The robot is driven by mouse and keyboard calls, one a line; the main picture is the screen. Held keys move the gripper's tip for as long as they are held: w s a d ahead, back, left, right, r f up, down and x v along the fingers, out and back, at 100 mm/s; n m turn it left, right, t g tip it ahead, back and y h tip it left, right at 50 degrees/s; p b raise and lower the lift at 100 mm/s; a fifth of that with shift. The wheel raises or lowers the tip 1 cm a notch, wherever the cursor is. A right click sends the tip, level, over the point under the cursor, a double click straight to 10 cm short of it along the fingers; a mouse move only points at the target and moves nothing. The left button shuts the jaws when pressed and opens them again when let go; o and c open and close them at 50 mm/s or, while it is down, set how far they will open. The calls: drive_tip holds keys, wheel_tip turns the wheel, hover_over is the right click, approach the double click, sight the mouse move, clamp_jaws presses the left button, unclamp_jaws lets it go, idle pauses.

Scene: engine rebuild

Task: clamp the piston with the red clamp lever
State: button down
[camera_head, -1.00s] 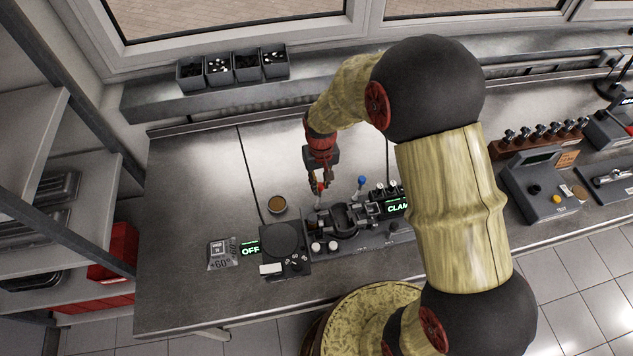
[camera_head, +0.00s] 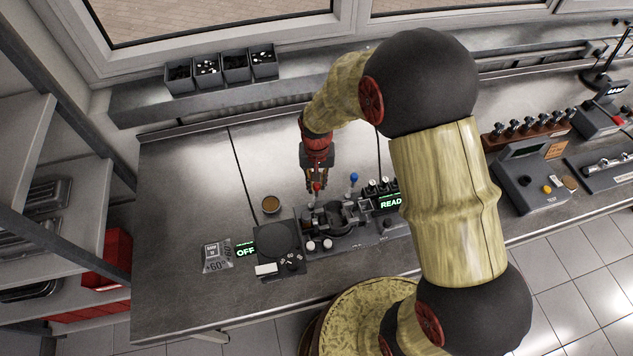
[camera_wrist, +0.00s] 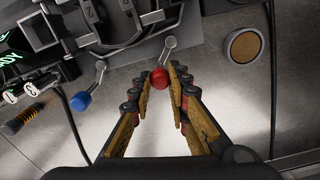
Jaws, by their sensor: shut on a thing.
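The red clamp lever, a round red knob (camera_wrist: 160,79) on a short metal arm, rises from the back edge of the dark fixture. It also shows in the head view (camera_head: 317,187). My gripper (camera_wrist: 161,84) is shut on the red knob, with its fingertips on both sides of it. In the head view my gripper (camera_head: 317,183) hangs over the fixture's back left. The fixture (camera_head: 340,218) has a dark, curved holder in its middle. I cannot tell the piston apart from the dark parts there. A green display (camera_head: 391,203), partly hidden by my arm, reads "READ".
A blue-knobbed lever (camera_head: 354,177) stands right of the red one. A brown-topped round cup (camera_head: 271,204) lies left of the fixture, near a dark round plate unit (camera_head: 277,239) with an "OFF" display (camera_head: 245,250). The bench behind is clear.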

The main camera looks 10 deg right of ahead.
drive_tip(key=c, duration=1.7)
unclamp_jaws()
drive_tip(key=shift+o, duration=0.2)
drive_tip(key=shift+r, duration=0.1)
wheel_tip(320, 180, up, 12)
